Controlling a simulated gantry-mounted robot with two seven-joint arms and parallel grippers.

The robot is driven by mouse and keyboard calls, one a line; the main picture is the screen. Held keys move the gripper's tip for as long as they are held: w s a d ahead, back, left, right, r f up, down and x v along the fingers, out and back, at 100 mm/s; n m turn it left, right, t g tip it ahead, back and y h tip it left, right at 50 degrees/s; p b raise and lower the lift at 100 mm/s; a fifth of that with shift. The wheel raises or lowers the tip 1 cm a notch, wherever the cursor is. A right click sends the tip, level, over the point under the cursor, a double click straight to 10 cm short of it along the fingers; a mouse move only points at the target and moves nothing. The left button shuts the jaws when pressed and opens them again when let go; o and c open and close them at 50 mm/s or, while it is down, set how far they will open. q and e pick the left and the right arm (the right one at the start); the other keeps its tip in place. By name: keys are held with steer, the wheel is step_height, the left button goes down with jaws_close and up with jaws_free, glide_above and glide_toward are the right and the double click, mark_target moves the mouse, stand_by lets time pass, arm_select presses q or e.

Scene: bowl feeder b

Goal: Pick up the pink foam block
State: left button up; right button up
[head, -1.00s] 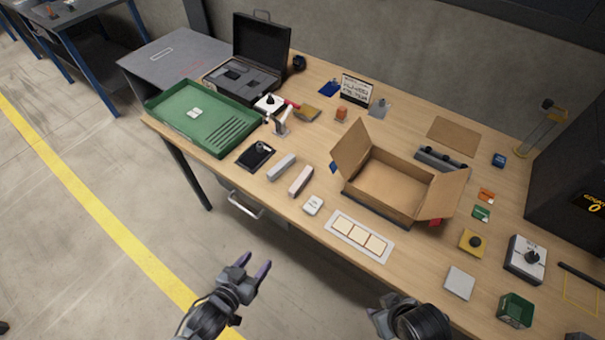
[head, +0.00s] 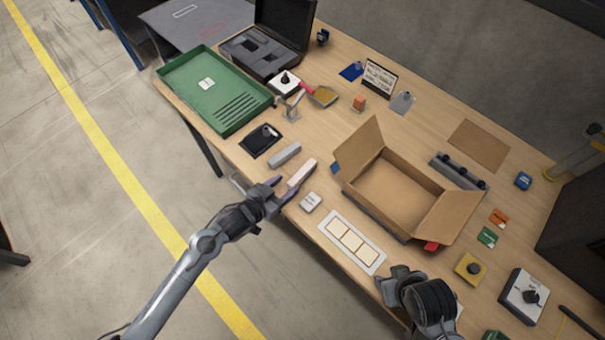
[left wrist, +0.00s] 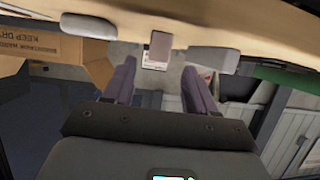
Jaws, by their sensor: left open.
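The pink foam block (head: 302,172) is a pale pinkish bar lying on the wooden table near its front edge. My left gripper (head: 286,188) is open at the table edge, with its purple fingers close to the near end of the block. In the left wrist view the block (left wrist: 160,48) shows ahead of and between the two spread fingers (left wrist: 160,72). I cannot tell whether any finger touches it. My right gripper (head: 402,274) is at the front edge further right; its jaws are not clear.
A grey block (head: 285,155) lies just left of the pink one, and a small white piece (head: 310,202) just right. A white strip with square pads (head: 352,241), an open cardboard box (head: 398,195) and a green tray (head: 172,88) stand around.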

mark_target(295, 180)
arm_select(q)
steer(key=shift+b+x, duration=0.45)
steer(key=shift+x, duration=2.35)
steer(key=shift+s+d, duration=0.1)
steer(key=c, duration=1)
steer(key=shift+c, duration=0.2)
steer(key=shift+r, duration=0.2)
